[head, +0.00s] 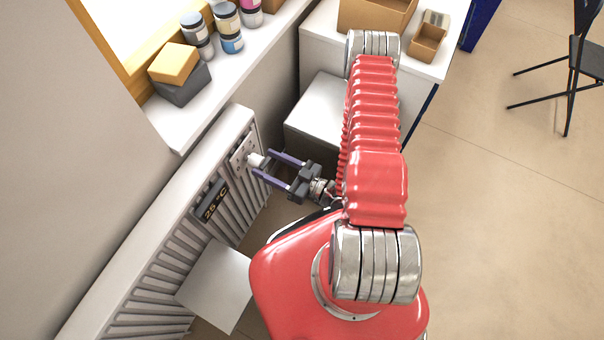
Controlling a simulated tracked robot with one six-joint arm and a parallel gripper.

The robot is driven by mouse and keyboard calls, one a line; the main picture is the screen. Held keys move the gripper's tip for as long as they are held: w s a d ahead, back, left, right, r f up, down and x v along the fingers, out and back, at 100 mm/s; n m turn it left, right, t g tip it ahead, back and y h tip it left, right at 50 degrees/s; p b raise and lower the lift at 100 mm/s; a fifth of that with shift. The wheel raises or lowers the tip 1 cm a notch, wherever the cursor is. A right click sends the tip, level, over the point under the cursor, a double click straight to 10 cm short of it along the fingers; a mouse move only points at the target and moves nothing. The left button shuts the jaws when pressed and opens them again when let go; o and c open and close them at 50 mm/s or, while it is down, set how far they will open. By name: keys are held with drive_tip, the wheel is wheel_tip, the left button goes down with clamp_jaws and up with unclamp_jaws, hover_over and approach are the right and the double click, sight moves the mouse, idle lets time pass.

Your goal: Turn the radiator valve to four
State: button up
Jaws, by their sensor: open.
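The radiator valve (256,160) is a small white knob on a pale plate (243,155) at the far end of the white radiator (205,170). My gripper (264,163) is open, with its two purple fingers reaching left toward the valve. The fingertips are at the knob, one on its far side and one on its near side. I cannot tell whether they touch it. The number markings on the valve are too small to read.
A display reading 25 °C (213,201) hangs on the radiator. A sill (235,62) above holds several jars and stacked blocks (177,74). A white box (316,108) stands behind my gripper. A folding chair (585,60) is far right; the floor (500,230) there is clear.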

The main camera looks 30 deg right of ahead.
drive_tip(key=v, duration=1.3)
idle(0.7)
idle(0.7)
